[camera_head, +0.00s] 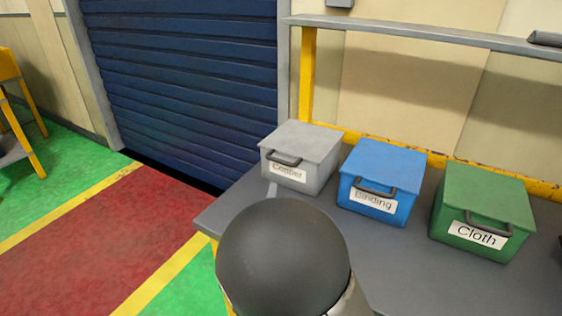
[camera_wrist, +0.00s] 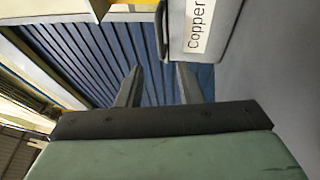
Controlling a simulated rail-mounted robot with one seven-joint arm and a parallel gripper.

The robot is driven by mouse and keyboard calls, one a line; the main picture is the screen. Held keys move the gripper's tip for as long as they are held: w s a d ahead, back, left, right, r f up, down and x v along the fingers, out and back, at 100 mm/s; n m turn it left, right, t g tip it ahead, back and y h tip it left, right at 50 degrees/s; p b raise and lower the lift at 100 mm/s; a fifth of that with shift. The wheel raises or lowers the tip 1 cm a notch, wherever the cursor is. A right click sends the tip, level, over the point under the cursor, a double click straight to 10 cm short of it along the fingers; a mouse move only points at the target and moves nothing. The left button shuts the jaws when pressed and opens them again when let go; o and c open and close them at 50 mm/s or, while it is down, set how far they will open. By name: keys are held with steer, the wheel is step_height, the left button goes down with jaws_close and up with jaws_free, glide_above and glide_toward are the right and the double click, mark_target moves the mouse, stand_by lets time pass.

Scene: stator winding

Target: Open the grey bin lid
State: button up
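The grey bin (camera_head: 317,181) labelled "Copper" stands at the left end of the row on the table, with its lid (camera_head: 305,139) closed. A dark handle (camera_head: 283,159) is on the front of the lid. In the wrist view the bin's label (camera_wrist: 199,25) is at the top right, turned sideways, and the handle (camera_wrist: 160,32) is beside it. My gripper (camera_wrist: 156,72) is open and empty. Its fingertips lie below the handle in the picture, apart from it. In the head view my arm hides most of the gripper.
A blue "Binding" bin (camera_head: 383,182) and a green "Cloth" bin (camera_head: 484,213) stand right of the grey bin, lids closed. The grey table (camera_head: 430,285) is clear in front of them. A shelf (camera_head: 420,35) runs above, and a blue shutter (camera_head: 180,80) is behind on the left.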

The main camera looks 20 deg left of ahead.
mark_target(280, 163)
steer(key=p+x, duration=0.1)
steer(key=x, duration=1.2)
steer(key=shift+a+r, duration=0.1)
jaws_close()
